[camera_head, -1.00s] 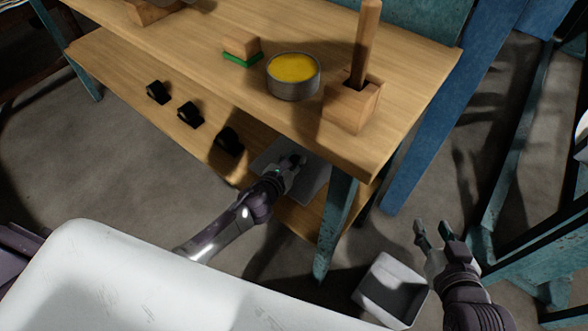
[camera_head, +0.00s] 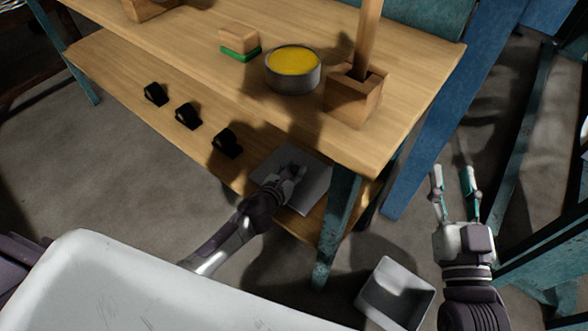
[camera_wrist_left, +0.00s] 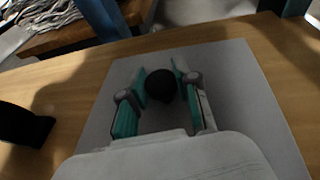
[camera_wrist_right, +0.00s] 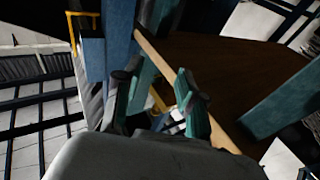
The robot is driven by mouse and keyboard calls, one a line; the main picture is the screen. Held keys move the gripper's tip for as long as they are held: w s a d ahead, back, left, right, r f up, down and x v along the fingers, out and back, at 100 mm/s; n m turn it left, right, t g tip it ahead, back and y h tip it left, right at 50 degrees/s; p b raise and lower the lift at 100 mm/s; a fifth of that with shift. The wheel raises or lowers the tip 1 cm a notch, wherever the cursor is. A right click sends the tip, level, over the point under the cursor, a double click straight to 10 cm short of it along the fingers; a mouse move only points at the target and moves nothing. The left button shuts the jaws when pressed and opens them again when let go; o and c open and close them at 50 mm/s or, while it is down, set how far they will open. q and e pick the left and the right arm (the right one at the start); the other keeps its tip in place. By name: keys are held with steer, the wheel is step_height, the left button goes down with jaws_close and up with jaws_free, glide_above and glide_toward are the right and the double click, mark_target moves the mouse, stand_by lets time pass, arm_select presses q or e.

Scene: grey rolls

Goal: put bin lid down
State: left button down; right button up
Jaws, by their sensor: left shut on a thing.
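The bin lid (camera_head: 312,186) is a flat grey square plate on the lower wooden shelf, at its right end. It fills much of the left wrist view (camera_wrist_left: 245,85), where its black round knob (camera_wrist_left: 161,86) sits between the fingers. My left gripper (camera_head: 295,172) is shut on this knob. The lid looks flat on the shelf or very close to it; I cannot tell if it touches everywhere. The grey open bin (camera_head: 397,293) stands on the floor, right of the shelf leg. My right gripper (camera_head: 454,178) is open and empty, above the floor to the right.
Several black holders (camera_head: 188,115) line the lower shelf's front edge. The upper shelf bears a yellow-filled round tin (camera_head: 293,70), a green-bottomed wooden block (camera_head: 240,42) and a wooden block with a post (camera_head: 353,97). A teal leg (camera_head: 341,225) stands right of the lid.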

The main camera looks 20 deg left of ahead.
arm_select(q)
steer(key=shift+f, duration=0.1)
steer(key=c, duration=0.8)
jaws_free()
steer(key=shift+c, duration=0.2)
arm_select(e)
steer(key=shift+s+r+t, duration=0.1)
steer(key=shift+r+t, duration=0.3)
steer(key=shift+r, duration=0.1)
